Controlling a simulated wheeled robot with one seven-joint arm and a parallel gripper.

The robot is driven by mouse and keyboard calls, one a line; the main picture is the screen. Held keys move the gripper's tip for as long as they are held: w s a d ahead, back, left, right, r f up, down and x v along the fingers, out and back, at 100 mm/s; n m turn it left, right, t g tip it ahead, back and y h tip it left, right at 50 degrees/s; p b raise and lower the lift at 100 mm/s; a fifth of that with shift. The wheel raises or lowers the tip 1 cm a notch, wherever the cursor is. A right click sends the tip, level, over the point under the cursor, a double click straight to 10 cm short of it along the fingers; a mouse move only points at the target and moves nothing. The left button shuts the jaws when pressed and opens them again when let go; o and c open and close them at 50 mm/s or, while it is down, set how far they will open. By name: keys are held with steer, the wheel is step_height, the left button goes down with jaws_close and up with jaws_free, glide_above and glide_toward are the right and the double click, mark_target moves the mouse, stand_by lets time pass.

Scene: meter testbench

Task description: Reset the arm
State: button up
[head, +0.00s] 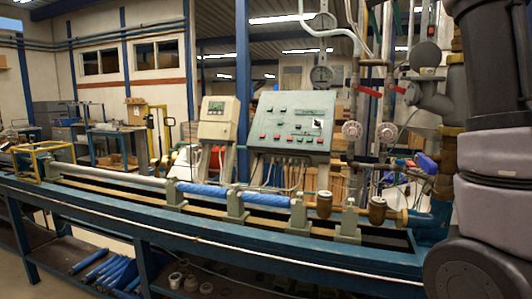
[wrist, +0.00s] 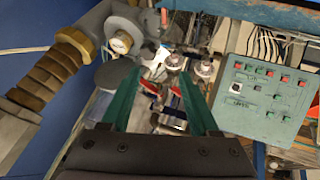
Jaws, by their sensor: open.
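My gripper (wrist: 160,103) shows in the wrist view with its two green fingers spread apart and nothing held between them. Red-handled valves and round grey fittings show beyond the fingertips, apart from them as far as I can tell. My arm fills the right edge of the head view, folded near the bench's right end. The gripper itself is not visible in the head view.
A grey-green control panel (head: 291,122) stands behind the blue bench (head: 190,225); it also shows in the wrist view (wrist: 262,98). Pipes with red handles (head: 369,91) rise close to my arm. Brass fittings (head: 377,210) and blue-wrapped pipes (head: 206,191) lie along the bench.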

steer(key=s+a+f+t+y, duration=0.1)
steer(key=s+a+f+y, duration=0.2)
steer(key=s+f, duration=1)
steer(key=s+a+f+t+y, duration=0.2)
steer(key=s+a+f+y, duration=0.2)
steer(key=s+a+f, duration=0.3)
steer(key=s+f, duration=0.5)
steer(key=f, duration=0.2)
steer(key=shift+s+a+t, duration=0.25)
steer(key=shift+s+t, duration=0.05)
steer(key=shift+s, duration=0.05)
